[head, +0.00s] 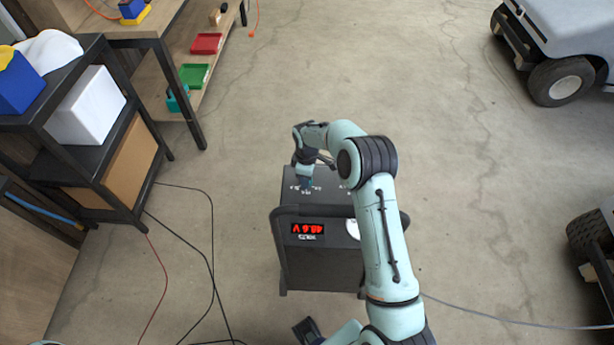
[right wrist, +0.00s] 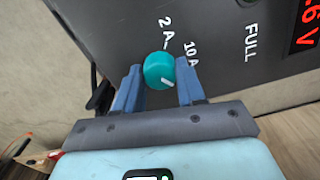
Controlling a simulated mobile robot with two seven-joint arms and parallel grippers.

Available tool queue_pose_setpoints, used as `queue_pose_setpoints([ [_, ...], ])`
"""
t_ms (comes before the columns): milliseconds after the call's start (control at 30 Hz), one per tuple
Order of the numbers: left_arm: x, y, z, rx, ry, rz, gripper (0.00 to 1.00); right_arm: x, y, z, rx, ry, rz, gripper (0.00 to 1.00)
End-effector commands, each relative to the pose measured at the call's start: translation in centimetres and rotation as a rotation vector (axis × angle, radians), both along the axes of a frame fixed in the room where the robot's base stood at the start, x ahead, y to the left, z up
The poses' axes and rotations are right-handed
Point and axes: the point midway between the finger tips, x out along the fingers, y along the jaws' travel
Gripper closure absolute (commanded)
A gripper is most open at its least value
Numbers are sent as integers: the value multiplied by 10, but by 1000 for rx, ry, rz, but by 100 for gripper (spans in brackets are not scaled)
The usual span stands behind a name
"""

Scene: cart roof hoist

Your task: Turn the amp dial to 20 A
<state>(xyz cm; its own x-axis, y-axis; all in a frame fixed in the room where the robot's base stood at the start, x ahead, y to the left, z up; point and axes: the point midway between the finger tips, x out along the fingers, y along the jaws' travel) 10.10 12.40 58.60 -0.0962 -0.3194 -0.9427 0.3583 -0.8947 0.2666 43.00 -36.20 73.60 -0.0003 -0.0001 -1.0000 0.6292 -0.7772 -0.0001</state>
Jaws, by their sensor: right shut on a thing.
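The amp dial (right wrist: 157,68) is a round teal knob on a dark charger panel, with a white mark on its lower right in the right wrist view. Labels "2 A" and "10 A" show beside it; no 20 A label is visible there. My right gripper (right wrist: 158,80) has one finger on each side of the dial and is shut on it. In the head view my right gripper (head: 304,184) is over the top of the charger (head: 290,262) and hides the dial. A dark part, possibly my left gripper (head: 308,330), shows at the bottom edge; its jaws are unclear.
The charger's red display (head: 308,229) reads about 48.6 V. A dark shelf (head: 150,170) stands at the left and a workbench behind it. Cables lie on the floor at the left. A grey cart (head: 580,35) is at the upper right. Floor around the charger is mostly open.

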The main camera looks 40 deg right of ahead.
Motion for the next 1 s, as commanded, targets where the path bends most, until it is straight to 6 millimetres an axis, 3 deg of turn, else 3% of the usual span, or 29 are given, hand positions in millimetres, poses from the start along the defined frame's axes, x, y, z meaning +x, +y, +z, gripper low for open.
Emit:
queue_pose_setpoints([
  [167, 0, 0, 0, 0, 0, 0, 57, 1, 0, 1, 0, -2, -2, 91],
  [200, 0, 0, 0, 0, 0, 0, 57, 1, 0, 1, 0, -2, -2, 48],
  [233, 0, 0, 0, 0, 0, 0, 57, 1, 0, 1, 0, -2, -1, 38],
  [267, 0, 0, 0, 0, 0, 0, 57, 1, 0, 1, 0, -2, -1, 35],
  [667, 0, 0, 0, 0, 0, 0, 57, 1, 0, 9, 0, -3, 0, 35],
  [1000, 1, 0, 2, 0, -1, 0, 57, 1, 0, 81, 0, -6, 0, 35],
])
